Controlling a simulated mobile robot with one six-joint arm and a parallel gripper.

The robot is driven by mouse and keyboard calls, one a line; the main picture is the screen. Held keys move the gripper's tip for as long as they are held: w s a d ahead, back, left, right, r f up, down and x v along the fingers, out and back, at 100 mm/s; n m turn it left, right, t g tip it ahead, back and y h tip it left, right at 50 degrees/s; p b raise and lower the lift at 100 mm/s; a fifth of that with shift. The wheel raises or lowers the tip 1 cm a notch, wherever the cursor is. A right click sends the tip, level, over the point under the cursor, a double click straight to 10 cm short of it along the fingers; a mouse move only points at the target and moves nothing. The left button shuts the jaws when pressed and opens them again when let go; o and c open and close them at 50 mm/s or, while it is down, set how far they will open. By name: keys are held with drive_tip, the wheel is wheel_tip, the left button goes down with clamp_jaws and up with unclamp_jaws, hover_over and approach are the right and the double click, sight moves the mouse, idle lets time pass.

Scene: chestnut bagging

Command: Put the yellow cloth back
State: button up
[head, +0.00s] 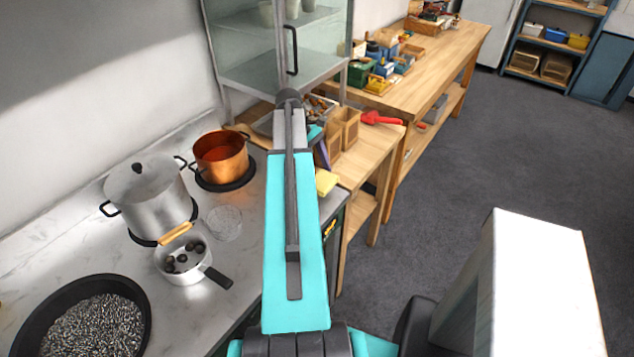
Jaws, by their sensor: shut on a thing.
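The yellow cloth (327,182) shows as a small yellow piece just right of my teal arm link, near the counter's right end. The arm link hides its left side. I cannot tell whether it rests on a surface or is held. My arm reaches forward over the counter's right part, and its link covers the place where my gripper would be. The fingers are hidden.
On the counter (236,262) stand a steel pot (152,195), a copper pot (221,157), a small saucepan (184,262) with dark chestnuts and a black pan (62,299). A wooden bench (455,42) lies beyond. Grey floor (440,165) is clear at right.

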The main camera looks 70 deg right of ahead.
sight(317, 181)
drive_tip(key=shift+f+b, duration=1.55)
drive_tip(key=shift+f, duration=0.2)
drive_tip(key=shift+f, duration=0.1)
drive_tip(key=o, duration=1)
drive_tip(key=b+v, duration=0.1)
drive_tip(key=v, duration=1.1)
drive_tip(key=shift+s, duration=0.15)
